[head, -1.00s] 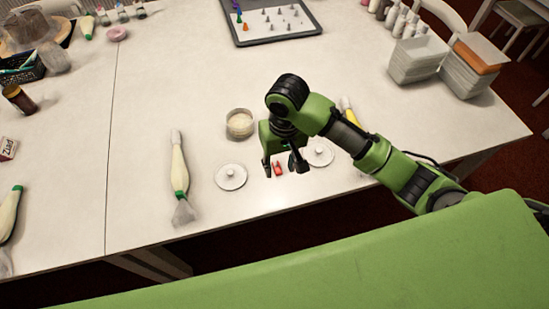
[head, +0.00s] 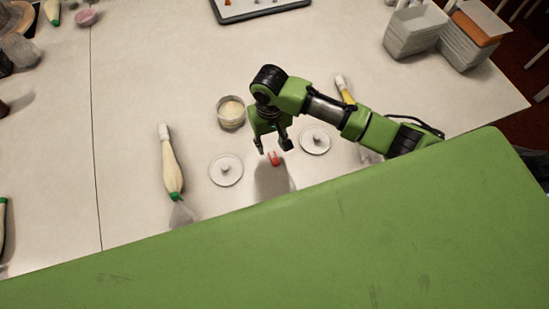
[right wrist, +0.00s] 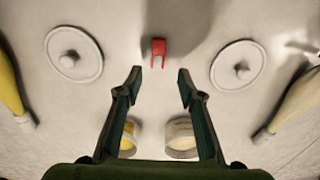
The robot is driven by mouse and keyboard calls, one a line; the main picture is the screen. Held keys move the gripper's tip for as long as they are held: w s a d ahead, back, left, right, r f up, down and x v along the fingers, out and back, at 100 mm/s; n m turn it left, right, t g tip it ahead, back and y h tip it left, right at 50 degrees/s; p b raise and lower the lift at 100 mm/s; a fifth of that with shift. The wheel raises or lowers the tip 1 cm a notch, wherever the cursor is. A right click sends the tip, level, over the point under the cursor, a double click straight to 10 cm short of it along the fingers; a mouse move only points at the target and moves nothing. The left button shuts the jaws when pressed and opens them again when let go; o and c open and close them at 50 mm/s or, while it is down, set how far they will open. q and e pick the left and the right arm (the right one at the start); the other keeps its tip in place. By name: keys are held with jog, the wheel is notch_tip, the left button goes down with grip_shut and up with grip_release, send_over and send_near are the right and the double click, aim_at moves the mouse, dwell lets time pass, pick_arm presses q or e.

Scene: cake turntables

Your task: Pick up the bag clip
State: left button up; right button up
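The bag clip (head: 275,159) is small and red and lies flat on the white table near its front edge. In the right wrist view the clip (right wrist: 158,47) shows a solid body with two prongs pointing toward my gripper. My right gripper (head: 273,148) is open and empty above the table, close to the clip. In the right wrist view its fingertips (right wrist: 159,72) are spread, with the clip just beyond the gap between them. The clip looks unobstructed there. My left gripper is not in view.
White knobbed discs lie left (head: 226,170) and right (head: 315,139) of the clip. A round container (head: 231,112) stands behind, and a piping bag (head: 171,166) lies at the left. Stacked tubs (head: 415,28) stand at the back right.

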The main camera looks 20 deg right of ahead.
aim_at(273, 157)
jog(key=f, duration=0.2)
jog(key=f+p, duration=0.1)
jog(key=f, duration=0.1)
jog(key=shift+s+d, duration=0.2)
jog(key=shift+d, duration=0.05)
jog(key=shift+f, duration=0.65)
jog(key=shift+w+a, duration=0.1)
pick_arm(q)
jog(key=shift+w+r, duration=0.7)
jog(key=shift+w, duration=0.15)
pick_arm(e)
jog(key=c, duration=0.8)
